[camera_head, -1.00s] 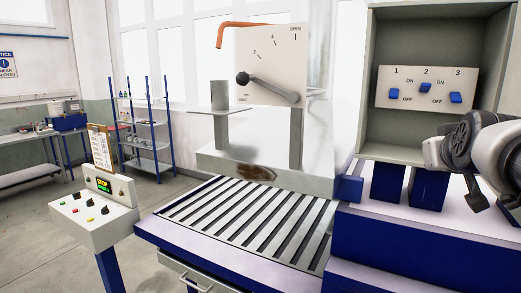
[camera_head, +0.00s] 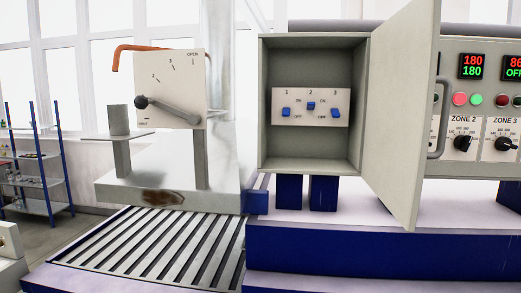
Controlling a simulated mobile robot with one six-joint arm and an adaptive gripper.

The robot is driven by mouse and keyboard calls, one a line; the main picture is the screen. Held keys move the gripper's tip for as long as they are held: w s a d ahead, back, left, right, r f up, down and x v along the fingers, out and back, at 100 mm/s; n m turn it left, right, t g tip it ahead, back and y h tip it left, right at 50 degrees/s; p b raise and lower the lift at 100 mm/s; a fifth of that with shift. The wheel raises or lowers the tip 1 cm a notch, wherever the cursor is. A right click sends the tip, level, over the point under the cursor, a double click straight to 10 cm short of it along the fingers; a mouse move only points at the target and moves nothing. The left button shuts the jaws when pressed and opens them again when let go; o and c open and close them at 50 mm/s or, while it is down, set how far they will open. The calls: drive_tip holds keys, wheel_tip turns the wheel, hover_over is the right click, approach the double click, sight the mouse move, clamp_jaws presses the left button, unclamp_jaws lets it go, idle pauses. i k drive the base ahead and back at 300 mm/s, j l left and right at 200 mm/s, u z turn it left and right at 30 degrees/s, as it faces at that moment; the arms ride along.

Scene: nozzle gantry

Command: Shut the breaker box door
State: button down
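The breaker box (camera_head: 267,150) is a grey open-fronted box in the middle of the head view, raised on blue blocks. Its door (camera_head: 398,115) is hinged on the right side and stands wide open, swung out toward me. A grey handle (camera_head: 437,120) is on the door's right edge. Inside is a white panel (camera_head: 311,118) with three blue switches numbered 1 to 3. Switch 2 sits higher than switches 1 and 3. My gripper is not in view.
A control panel (camera_head: 482,165) with displays and knobs is right of the door, partly behind it. A lever dial plate (camera_head: 170,75) stands left of the box above a slatted bed (camera_head: 150,245). Blue shelving (camera_head: 35,165) is at far left.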

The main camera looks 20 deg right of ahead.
sight(404, 53)
drive_tip(key=l, duration=1.5)
